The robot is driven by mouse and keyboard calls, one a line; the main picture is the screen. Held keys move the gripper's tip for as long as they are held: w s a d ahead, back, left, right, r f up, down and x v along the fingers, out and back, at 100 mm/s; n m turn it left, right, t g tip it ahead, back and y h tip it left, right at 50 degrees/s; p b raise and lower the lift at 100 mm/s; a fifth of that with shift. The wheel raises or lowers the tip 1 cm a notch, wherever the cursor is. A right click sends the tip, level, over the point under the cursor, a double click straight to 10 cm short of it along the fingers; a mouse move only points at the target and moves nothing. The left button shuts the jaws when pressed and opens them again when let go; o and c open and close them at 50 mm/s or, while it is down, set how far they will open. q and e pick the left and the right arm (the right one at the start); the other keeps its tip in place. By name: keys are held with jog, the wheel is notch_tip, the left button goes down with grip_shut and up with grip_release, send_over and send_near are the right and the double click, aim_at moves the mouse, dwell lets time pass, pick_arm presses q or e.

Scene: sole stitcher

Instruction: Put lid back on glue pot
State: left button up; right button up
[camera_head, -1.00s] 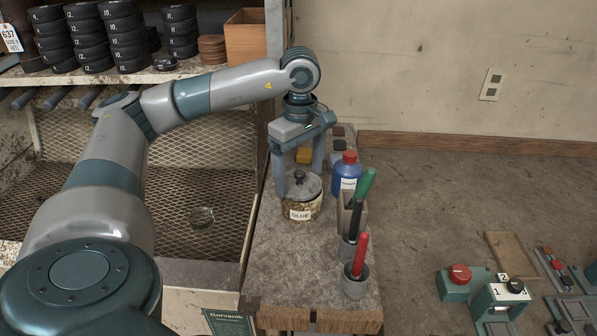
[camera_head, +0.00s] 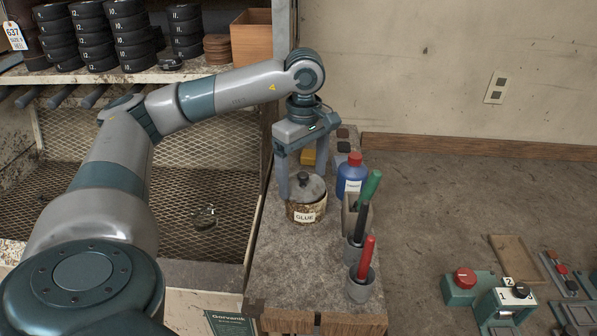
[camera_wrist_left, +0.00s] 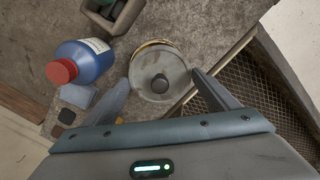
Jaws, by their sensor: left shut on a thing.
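The glue pot (camera_head: 305,213) stands on the narrow bench, with its GLUE label facing me. The grey round lid (camera_head: 315,187) with a dark knob is at the pot's mouth. In the left wrist view the lid (camera_wrist_left: 150,67) covers most of the pot (camera_wrist_left: 152,43), whose rim shows along the far edge. I cannot tell whether the lid is fully seated. My left gripper (camera_head: 303,182) points down and is shut on the lid, with one finger on each side; it also shows in the left wrist view (camera_wrist_left: 162,92). My right gripper is not in view.
A blue bottle with a red cap (camera_head: 350,177) stands close right of the pot. Cups with a green-handled tool (camera_head: 369,187) and a red-handled tool (camera_head: 366,258) stand nearer me. A mesh bay (camera_head: 215,155) lies left of the bench. The bench front is clear.

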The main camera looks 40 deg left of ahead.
pick_arm(q)
jog(key=shift+w+d+f, duration=0.1)
jog(key=shift+d+f, duration=0.15)
jog(key=shift+f, duration=0.55)
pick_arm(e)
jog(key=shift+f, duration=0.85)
pick_arm(q)
jog(key=o, duration=1)
jog(key=shift+o, duration=0.2)
jog(key=shift+w+d+r+p, duration=0.1)
jog(key=shift+d+r+p, duration=0.2)
jog(key=shift+r, duration=0.5)
jog(key=shift+w+d+r+p, duration=0.1)
jog(key=shift+d+r+p, duration=0.2)
jog(key=shift+r, duration=0.45)
jog(key=shift+w+d+r+p, duration=0.15)
jog(key=shift+r+p, duration=0.2)
jog(key=shift+r, duration=0.45)
jog(key=shift+s+r+p, duration=0.15)
jog(key=shift+r+p, duration=0.85)
jog(key=shift+r, duration=0.65)
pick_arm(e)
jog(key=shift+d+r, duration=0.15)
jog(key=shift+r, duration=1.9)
pick_arm(q)
jog(key=shift+a, duration=0.1)
grip_shut()
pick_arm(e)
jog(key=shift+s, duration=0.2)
